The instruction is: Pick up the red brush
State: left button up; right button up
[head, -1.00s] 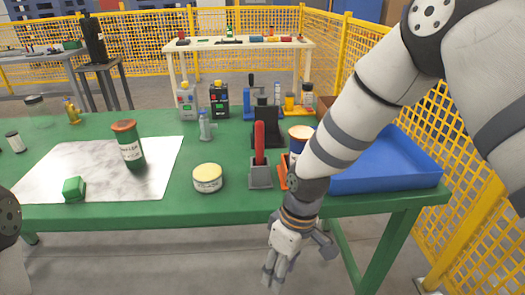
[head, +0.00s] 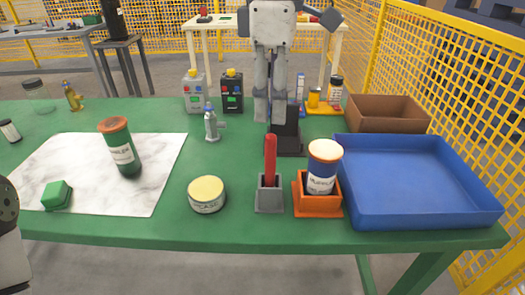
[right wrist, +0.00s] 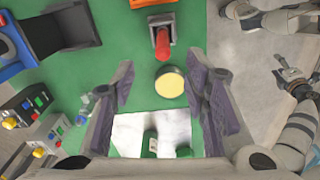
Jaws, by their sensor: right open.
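The red brush (head: 269,158) stands upright, handle up, in a grey holder (head: 270,198) near the front edge of the green table. Its lower end is hidden in the holder. In the right wrist view the red handle (right wrist: 163,45) shows beyond the fingertips, towards the top. My right gripper (head: 270,118) points down above the table, above and behind the brush in the head view. In the right wrist view its fingers (right wrist: 160,82) are wide apart with nothing between them. My left gripper (right wrist: 290,76) shows small at the right wrist view's right edge; its jaws are unclear.
An orange holder (head: 318,208) with a white-and-blue jar (head: 323,168) stands right of the brush. A round cream-lidded tin (head: 206,194) stands left. A blue tray (head: 410,210) fills the right side. A black stand (head: 287,140) is behind the brush. Bare table lies around the tin.

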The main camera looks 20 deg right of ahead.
aim_at(271, 157)
notch_tip(271, 157, down, 12)
jog(key=shift+s+a+r, duration=0.1)
jog(key=shift+s, duration=0.05)
grip_shut()
